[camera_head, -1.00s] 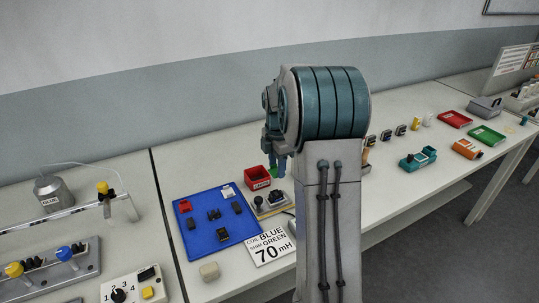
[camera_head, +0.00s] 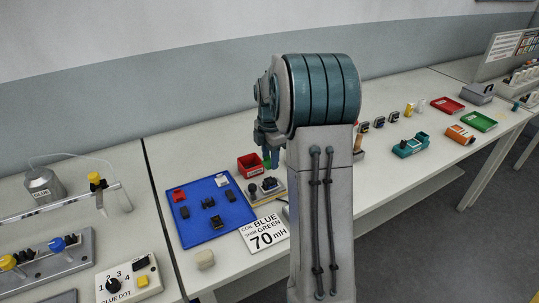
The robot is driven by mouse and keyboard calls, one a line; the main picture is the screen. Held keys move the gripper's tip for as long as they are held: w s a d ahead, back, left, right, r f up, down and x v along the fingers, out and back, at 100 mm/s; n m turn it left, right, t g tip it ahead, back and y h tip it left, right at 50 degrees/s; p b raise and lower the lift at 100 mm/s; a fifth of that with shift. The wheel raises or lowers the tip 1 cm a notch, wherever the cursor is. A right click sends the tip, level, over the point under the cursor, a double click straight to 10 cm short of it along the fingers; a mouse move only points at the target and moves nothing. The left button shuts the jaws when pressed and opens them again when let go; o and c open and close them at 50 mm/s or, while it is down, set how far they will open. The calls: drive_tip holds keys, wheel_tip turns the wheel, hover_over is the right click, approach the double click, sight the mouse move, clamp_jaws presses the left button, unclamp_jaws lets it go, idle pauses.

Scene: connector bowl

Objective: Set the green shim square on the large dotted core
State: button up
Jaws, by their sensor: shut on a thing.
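My gripper (camera_head: 270,160) points down above the small fixture (camera_head: 264,190) beside the blue mat. A small bit of green, the green shim (camera_head: 267,163), shows at its fingertips, and the jaws are shut on it. Most of the shim is hidden by the fingers. Dark core pieces (camera_head: 269,184) sit on the fixture below, a little under the fingertips. Other dark pieces (camera_head: 208,202) lie on the blue mat (camera_head: 190,238). Dots on the cores are too small to see, so I cannot tell which is the large dotted core.
A red bin (camera_head: 249,164) stands just behind the fixture. A sign (camera_head: 265,234) reading coil blue, shim green, 70 mH lies in front. A beige block (camera_head: 204,259) is near the front edge.

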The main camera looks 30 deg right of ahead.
sight(270, 181)
drive_tip(key=shift+f+b, duration=1.95)
drive_tip(key=shift+f, duration=1.45)
drive_tip(key=o, duration=1)
drive_tip(key=shift+o, duration=0.2)
